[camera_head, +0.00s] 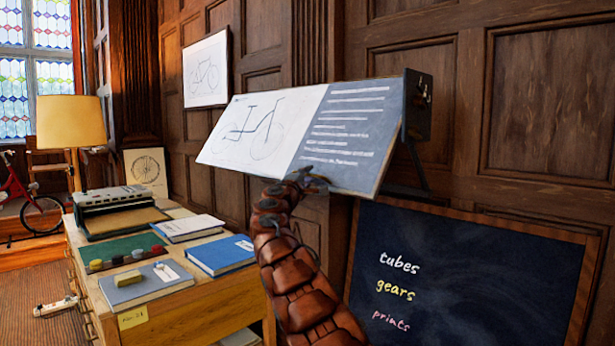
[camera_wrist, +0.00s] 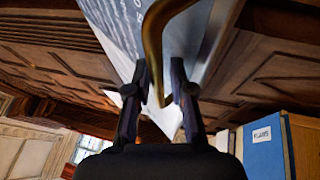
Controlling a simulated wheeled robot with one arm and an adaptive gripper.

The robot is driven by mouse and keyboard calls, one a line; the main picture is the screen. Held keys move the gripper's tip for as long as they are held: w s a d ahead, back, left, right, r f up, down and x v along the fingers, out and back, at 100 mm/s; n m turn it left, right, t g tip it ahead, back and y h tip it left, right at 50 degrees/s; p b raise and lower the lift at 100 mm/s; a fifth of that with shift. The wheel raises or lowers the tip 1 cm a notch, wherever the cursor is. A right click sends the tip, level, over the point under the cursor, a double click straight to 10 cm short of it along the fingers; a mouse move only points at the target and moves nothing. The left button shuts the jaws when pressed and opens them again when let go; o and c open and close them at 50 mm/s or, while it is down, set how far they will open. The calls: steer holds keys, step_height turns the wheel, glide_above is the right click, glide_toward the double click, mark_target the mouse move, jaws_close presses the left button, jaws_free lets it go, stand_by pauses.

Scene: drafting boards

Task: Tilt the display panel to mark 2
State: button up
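The display panel (camera_head: 345,135) shows a bicycle drawing on its white left part and lines of writing on its blue-grey right part. It leans back at a slant. A dark side plate (camera_head: 418,105) stands at its right end; I cannot read any marks on it. My gripper (camera_head: 310,181) is at the panel's lower edge in the head view. In the wrist view my gripper (camera_wrist: 160,68) has its two fingers apart, with a curved brass handle (camera_wrist: 152,40) between or just beyond them. I see no clear grip on it.
A blackboard (camera_head: 465,270) with coloured words stands below right. A blue binder (camera_wrist: 264,148) shows at the wrist view's lower right. Panelled wall lies behind.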

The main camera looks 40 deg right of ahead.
steer(key=shift+a, duration=0.1)
steer(key=v, duration=0.2)
steer(key=shift+s+a, duration=0.3)
steer(key=v, duration=0.9)
stand_by(0.7)
steer(key=shift+f, duration=0.1)
stand_by(0.4)
